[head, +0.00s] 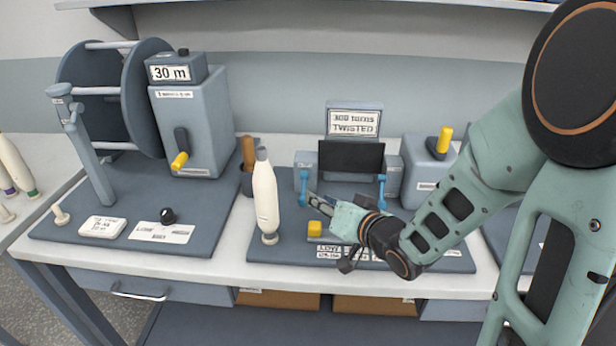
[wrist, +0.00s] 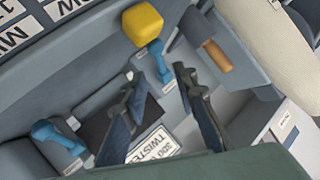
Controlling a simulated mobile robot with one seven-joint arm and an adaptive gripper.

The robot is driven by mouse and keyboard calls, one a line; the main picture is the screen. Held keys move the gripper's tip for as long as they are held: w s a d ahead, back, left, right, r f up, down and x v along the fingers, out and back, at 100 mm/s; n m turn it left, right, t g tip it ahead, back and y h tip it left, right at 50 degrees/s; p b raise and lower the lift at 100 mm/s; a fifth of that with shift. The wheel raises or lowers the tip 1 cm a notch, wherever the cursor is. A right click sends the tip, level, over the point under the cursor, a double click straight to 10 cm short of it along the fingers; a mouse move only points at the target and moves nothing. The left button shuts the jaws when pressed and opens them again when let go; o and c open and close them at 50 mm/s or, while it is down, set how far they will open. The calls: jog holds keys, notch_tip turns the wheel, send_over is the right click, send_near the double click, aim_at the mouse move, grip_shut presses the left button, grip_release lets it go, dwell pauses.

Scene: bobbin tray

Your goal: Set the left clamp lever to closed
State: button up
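The left clamp lever (head: 304,188) is a blue lever on the left side of the twisting unit (head: 393,174), standing roughly upright in the head view. A matching right clamp lever (head: 381,190) is on the other side. My gripper (head: 317,203) is beside the left lever, close to its lower end. In the wrist view my gripper (wrist: 157,82) is open, its two dark fingers apart. The left lever (wrist: 157,62) shows in the gap just beyond the fingertips; I cannot tell whether they touch it. The right lever (wrist: 58,138) lies off to the lower left there.
A cream bobbin (head: 266,197) stands upright left of my gripper, with a wooden handle (head: 248,152) in a cup behind it. A yellow block (head: 315,228) is just below my gripper. A dark panel (head: 351,157) lies between the levers. A winder (head: 190,125) stands further left.

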aim_at(305, 193)
jog(key=b+x, duration=0.1)
jog(key=x, duration=0.7)
jog(key=shift+w+f, duration=0.15)
grip_shut()
